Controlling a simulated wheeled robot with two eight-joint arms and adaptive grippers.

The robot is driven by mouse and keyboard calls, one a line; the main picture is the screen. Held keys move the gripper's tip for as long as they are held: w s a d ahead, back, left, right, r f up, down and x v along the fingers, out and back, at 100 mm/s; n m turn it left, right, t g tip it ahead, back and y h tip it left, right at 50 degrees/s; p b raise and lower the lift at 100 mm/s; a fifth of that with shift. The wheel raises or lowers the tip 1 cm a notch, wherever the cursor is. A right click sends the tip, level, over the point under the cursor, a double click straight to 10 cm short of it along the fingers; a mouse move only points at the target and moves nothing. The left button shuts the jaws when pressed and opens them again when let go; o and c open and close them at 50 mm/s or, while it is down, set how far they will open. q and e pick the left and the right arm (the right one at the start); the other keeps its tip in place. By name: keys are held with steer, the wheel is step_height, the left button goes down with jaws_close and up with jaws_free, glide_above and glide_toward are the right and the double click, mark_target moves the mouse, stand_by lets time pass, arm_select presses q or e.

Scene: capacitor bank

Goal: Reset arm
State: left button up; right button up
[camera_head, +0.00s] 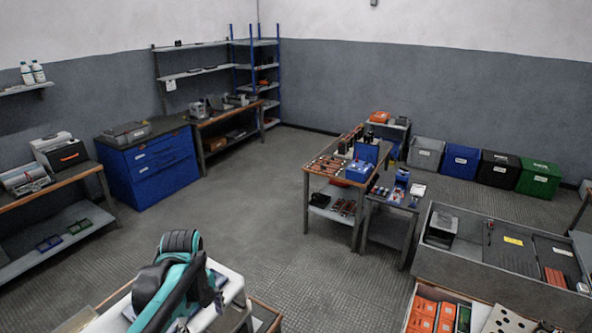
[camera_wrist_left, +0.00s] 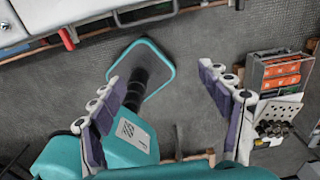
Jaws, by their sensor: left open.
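My left gripper (camera_wrist_left: 157,78) shows in the left wrist view with its two purple-and-white fingers spread wide apart. Nothing is between the fingers, and dark floor shows beyond them. In the head view, a teal and black arm link of mine (camera_head: 172,280) is folded at the bottom, left of centre. The left fingers cannot be made out in the head view. My right gripper does not show in either view.
A wooden-topped table (camera_head: 340,181) is near the middle. A blue cabinet (camera_head: 150,165) stands at the left. The floor (camera_head: 250,215) between them is clear.

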arm_select(q)
steer(key=s+d+f+n+t+b, duration=0.2)
steer(key=s+f+n+b, duration=0.3)
steer(key=f+n+b, duration=0.3)
steer(key=s+d+f+n+t+b, duration=0.2)
steer(key=s+f+n+t+b, duration=0.3)
steer(key=n, duration=1.1)
step_height(320, 180, down, 3)
steer(key=b, duration=0.4)
steer(key=shift+s+d, duration=0.2)
steer(key=shift+s, duration=0.1)
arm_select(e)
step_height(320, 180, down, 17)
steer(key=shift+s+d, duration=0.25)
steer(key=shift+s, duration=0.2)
arm_select(q)
steer(key=shift+r, duration=0.1)
